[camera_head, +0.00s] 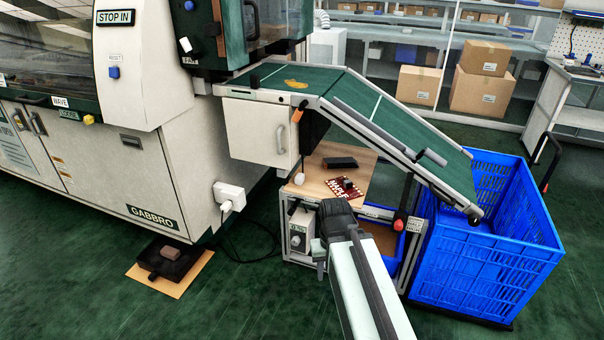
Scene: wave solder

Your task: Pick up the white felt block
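I cannot pick out the white felt block for certain. A small rounded white thing (299,178) sits at the left edge of the wooden shelf top under the conveyor; it is too small to tell its material. My arm reaches up from the bottom of the picture to the front of the small workstand. My gripper (318,250) is at the arm's far end, beside the grey control box, in front of and below the shelf top. Its fingers are too small and dark to read, and I see nothing held.
The shelf top (345,160) carries a dark case (340,162) and a red board (343,188). The green conveyor (400,119) slopes above it towards a blue crate (487,267). A brown block (170,252) lies on a black tray on floor cardboard (175,287). Floor at front left is clear.

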